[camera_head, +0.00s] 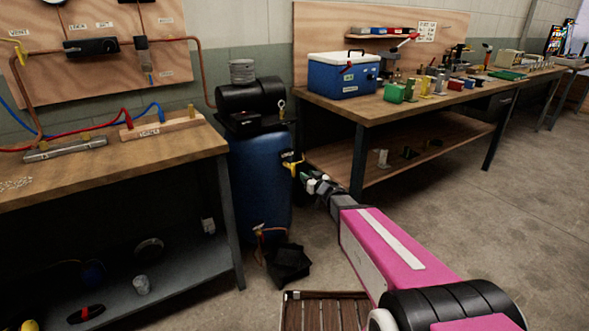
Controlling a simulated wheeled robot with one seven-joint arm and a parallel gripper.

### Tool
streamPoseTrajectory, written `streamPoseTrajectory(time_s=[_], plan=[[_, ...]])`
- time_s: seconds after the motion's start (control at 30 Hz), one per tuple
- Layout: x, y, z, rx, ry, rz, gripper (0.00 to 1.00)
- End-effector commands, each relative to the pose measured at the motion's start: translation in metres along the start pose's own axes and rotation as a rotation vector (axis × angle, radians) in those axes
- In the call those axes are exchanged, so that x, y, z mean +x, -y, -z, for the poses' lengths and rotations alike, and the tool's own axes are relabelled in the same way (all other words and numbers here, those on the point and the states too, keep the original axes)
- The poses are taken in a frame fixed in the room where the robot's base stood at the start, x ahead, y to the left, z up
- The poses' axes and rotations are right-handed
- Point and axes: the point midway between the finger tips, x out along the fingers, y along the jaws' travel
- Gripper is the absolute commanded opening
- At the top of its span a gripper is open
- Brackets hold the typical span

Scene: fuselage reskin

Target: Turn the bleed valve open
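My gripper (309,180) is just right of and slightly below this handle in the picture. A small gap seems to lie between them, and I cannot tell whether they touch. The fingertips are small and dark with greenish parts, and their spacing is unclear. Another yellow handle (15,45) sits on the wooden wall panel under a label that seems to read VENT.
A black compressor unit (250,95) tops the tank. A workbench (150,165) stands left, and another bench (400,105) with a blue cooler (342,76) stands right. A black box (287,262) and a slatted wooden pallet (322,312) lie on the floor. The floor at right is clear.

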Motion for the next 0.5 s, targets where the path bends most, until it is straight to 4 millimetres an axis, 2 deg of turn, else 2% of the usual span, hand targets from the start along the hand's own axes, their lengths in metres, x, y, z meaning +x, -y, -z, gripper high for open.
streamPoseTrajectory(time_s=[0.27, 0.5], plan=[[0.014, 0.004, 0.0, 0.001, -0.01, 0.024, 0.36], [0.05, 0.004, 0.0, 0.0, -0.01, 0.023, 0.36]])
